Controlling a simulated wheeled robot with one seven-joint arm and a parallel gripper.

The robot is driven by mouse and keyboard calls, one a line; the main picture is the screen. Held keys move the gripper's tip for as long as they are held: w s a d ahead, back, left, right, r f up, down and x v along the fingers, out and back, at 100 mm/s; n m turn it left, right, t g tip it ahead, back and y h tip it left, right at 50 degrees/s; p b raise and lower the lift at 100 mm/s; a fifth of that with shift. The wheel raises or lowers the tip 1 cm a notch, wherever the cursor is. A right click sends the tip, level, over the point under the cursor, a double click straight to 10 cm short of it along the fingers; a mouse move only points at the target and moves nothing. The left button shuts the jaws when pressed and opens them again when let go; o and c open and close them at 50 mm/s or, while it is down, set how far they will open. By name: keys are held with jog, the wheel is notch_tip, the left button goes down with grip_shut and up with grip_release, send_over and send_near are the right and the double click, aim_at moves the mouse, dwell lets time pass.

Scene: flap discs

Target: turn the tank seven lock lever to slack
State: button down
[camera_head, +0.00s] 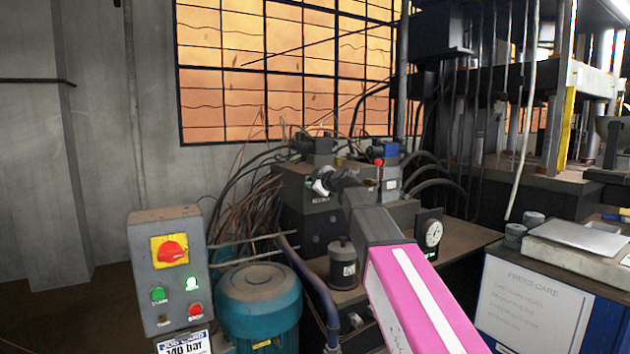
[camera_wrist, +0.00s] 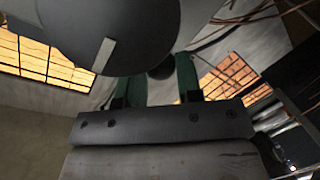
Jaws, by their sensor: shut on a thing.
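My gripper (camera_head: 336,180) is at the front of a dark block (camera_head: 308,192) on the hydraulic unit, beside a small whitish part there. In the wrist view its two dark green fingers stand on either side of a small dark piece, and my gripper (camera_wrist: 163,72) is shut on it. I take this piece (camera_wrist: 160,71) to be the lock lever, but its shape and angle are mostly hidden. A large dark round body (camera_wrist: 125,25) with a pale stripe fills the top of the wrist view. I cannot read a tank seven label or a slack mark.
A grey control box (camera_head: 168,275) with a red switch and a teal motor (camera_head: 262,303) stand in front on the left. Hoses and a pressure gauge (camera_head: 431,233) are close by on the unit. A white-fronted cabinet (camera_head: 530,305) stands at the right.

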jog(key=shift+a+f, duration=0.1)
jog(key=shift+f, duration=0.1)
dwell(0.4)
jog(key=c, duration=0.8)
grip_release()
jog(key=shift+s, duration=0.15)
jog(key=v, duration=1)
jog(key=shift+s+d, duration=0.25)
